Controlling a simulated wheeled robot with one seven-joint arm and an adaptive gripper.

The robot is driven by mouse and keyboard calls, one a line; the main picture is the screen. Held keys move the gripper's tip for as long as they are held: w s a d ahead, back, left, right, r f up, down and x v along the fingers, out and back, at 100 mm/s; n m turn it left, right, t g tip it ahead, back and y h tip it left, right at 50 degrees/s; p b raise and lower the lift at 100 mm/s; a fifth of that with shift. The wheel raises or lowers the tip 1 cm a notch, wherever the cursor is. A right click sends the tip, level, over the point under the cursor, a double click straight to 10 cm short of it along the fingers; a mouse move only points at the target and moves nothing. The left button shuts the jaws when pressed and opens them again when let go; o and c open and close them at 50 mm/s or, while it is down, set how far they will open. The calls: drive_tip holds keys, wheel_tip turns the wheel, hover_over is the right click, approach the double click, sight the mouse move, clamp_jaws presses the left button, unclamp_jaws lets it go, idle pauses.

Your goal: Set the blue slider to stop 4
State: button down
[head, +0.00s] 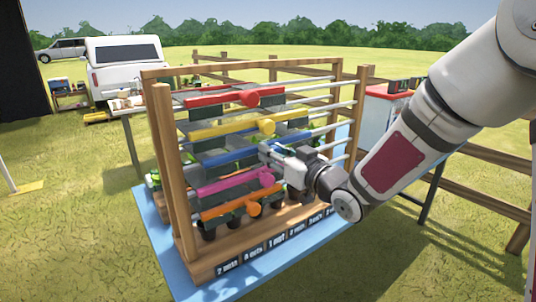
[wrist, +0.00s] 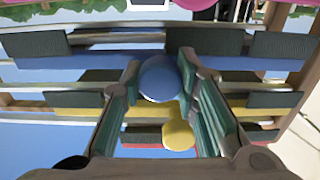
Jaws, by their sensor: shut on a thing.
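A wooden frame (head: 160,190) holds colored sliders on horizontal rails, stacked red, yellow, blue, pink, orange from top to bottom. The blue slider (head: 228,158) is the middle one; its bar runs left from my gripper (head: 268,150). In the wrist view, the blue slider's round knob (wrist: 160,80) sits between the two fingertips of my gripper (wrist: 160,72), which is shut on it. In the head view my gripper hides the blue knob. Which stop the slider is at cannot be told.
The yellow knob (wrist: 178,135) is close to the fingers in the wrist view. The red slider (head: 225,99), pink slider (head: 230,184) and orange slider (head: 225,211) are nearby. A row of dark labels (head: 280,241) lines the base, which stands on a blue tabletop (head: 165,252).

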drive_tip(key=w+d, duration=0.7)
drive_tip(key=d, duration=0.2)
drive_tip(key=w+d, duration=0.7)
drive_tip(key=d, duration=0.3)
drive_tip(key=shift+d+p, duration=0.2)
drive_tip(key=shift+p, duration=0.2)
drive_tip(key=shift+d+r, duration=0.1)
drive_tip(key=shift+r, duration=0.05)
drive_tip(key=c, duration=1.2)
unclamp_jaws()
drive_tip(key=v, duration=1.2)
